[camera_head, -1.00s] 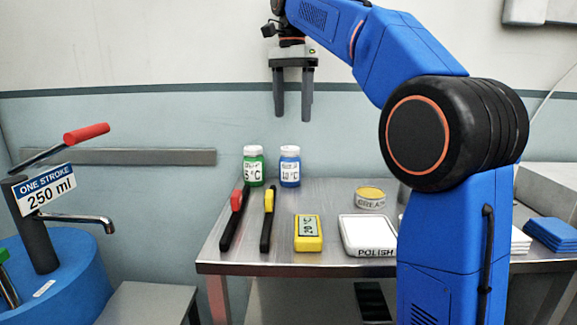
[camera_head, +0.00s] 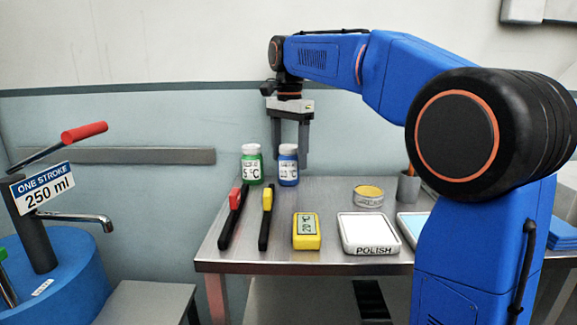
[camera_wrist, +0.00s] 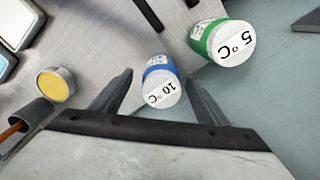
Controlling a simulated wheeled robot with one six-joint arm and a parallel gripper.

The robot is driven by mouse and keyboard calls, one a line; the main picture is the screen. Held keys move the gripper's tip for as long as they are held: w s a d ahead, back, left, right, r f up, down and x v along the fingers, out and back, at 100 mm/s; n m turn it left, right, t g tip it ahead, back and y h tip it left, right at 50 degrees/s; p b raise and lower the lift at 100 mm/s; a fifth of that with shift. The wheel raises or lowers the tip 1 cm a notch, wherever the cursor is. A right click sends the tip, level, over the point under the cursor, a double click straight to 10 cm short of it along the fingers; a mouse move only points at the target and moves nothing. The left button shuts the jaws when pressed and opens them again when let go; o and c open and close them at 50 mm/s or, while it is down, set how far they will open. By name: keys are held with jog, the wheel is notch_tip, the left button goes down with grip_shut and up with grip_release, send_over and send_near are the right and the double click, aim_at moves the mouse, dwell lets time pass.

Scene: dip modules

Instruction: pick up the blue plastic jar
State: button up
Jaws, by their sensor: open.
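The blue plastic jar (camera_head: 288,166) stands upright at the back of the metal table. It has a white lid and a white label. My gripper (camera_head: 290,160) is open and points down, with its fingers just behind or around the jar's upper part in the head view. In the wrist view the blue jar (camera_wrist: 160,82) shows between the two fingertips, its lid marked 10 °C, and I see no clear contact with either finger. The wrist view also shows my gripper (camera_wrist: 161,78) with a finger on each side of the jar.
A green jar (camera_head: 251,165) marked 5 °C stands close left of the blue one. Red and yellow handled tools, a yellow thermometer (camera_head: 306,231), a polish tray (camera_head: 368,247) and a grease tin (camera_head: 369,197) lie in front and to the right. A cup (camera_head: 408,187) stands further right.

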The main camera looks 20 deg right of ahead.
aim_at(288, 164)
jog(key=shift+a+f, duration=0.1)
jog(key=shift+f, duration=1.55)
jog(key=c, duration=1.3)
jog(key=shift+o, duration=0.2)
